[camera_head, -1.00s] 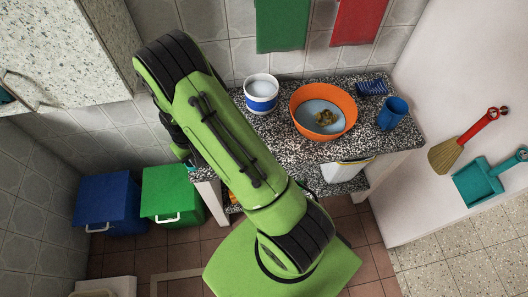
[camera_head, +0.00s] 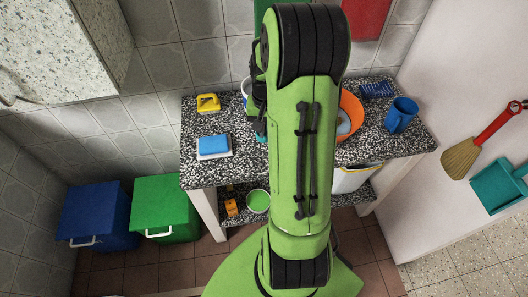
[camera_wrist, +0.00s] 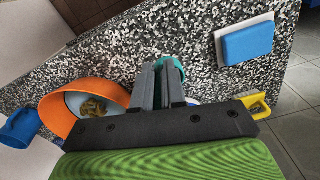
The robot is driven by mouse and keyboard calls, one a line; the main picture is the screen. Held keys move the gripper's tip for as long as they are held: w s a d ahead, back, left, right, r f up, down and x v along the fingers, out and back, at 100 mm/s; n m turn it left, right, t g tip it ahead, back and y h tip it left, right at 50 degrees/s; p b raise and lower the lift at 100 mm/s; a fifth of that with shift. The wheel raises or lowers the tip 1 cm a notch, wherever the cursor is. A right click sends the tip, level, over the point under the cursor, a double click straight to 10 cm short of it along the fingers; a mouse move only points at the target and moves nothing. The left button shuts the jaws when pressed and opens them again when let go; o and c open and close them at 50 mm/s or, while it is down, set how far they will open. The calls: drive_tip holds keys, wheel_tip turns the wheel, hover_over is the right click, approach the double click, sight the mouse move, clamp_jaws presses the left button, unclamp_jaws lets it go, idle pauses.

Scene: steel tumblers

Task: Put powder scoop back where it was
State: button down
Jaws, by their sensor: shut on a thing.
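The powder scoop is the teal piece (camera_wrist: 178,66) at the tips of my gripper (camera_wrist: 162,70) in the wrist view. My gripper is shut on it above the speckled counter. Most of the scoop is hidden by the fingers. A small teal bit (camera_head: 261,138) shows beside my arm in the head view. The white and blue powder tub (camera_head: 246,88) is almost wholly hidden behind my arm, with only its left edge showing.
The orange bowl (camera_wrist: 88,92) holds a light blue dish with a brownish lump. A blue mug (camera_head: 401,114) and blue brush (camera_head: 377,90) stand at the counter's right. A blue sponge (camera_head: 213,145) and yellow-handled brush (camera_head: 208,103) lie at its left, with bare counter around them.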

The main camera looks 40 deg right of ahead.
sight(265, 139)
wheel_tip(265, 139, down, 8)
drive_tip(key=shift+w+r+b, duration=0.1)
drive_tip(key=shift+r+b, duration=0.1)
drive_tip(key=shift+b, duration=0.6)
drive_tip(key=shift+f, duration=0.2)
drive_tip(key=c, duration=1.2)
unclamp_jaws()
